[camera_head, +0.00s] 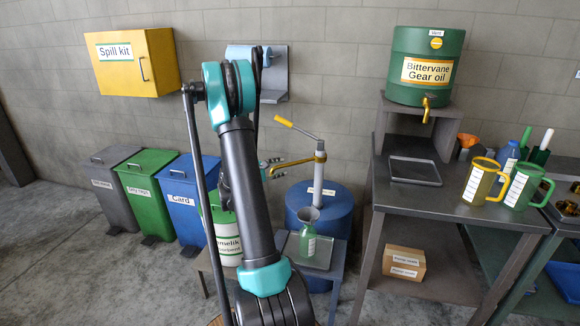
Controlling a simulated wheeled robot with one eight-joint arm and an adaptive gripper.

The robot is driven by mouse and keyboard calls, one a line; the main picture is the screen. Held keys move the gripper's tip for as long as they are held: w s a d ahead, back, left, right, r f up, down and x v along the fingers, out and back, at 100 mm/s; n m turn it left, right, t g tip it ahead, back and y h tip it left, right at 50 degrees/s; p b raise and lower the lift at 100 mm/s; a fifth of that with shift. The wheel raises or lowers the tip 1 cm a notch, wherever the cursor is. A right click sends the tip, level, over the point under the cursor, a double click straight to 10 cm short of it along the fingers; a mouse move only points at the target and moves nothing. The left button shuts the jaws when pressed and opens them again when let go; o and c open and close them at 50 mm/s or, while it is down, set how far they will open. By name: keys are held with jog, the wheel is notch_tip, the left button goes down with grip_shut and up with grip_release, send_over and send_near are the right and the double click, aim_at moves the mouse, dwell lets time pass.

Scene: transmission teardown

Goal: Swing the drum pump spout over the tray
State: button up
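The drum pump stands on a blue drum (337,217), with a grey upright and a yellow-tipped handle (284,122). Its brass spout (295,162) points left, with its outlet end close to my gripper (272,167). My gripper shows only as small teal and dark parts beside my arm link, which hides much of it. I cannot tell whether it touches the spout or how far its fingers are apart. A grey tray (322,257) lies on a low stand in front of the drum. A green bottle (307,240) with a grey funnel (308,214) in its neck stands there upright.
A metal bench (440,207) at right carries another shallow tray (414,171), a green gear oil drum (425,68) on a riser, and jugs (480,180). Bins (150,190) and a white-green absorbent container (228,235) stand left. Floor at lower left is clear.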

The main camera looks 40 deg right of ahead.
aim_at(288, 166)
jog(key=x, duration=0.7)
jog(key=shift+c, duration=0.5)
grip_shut()
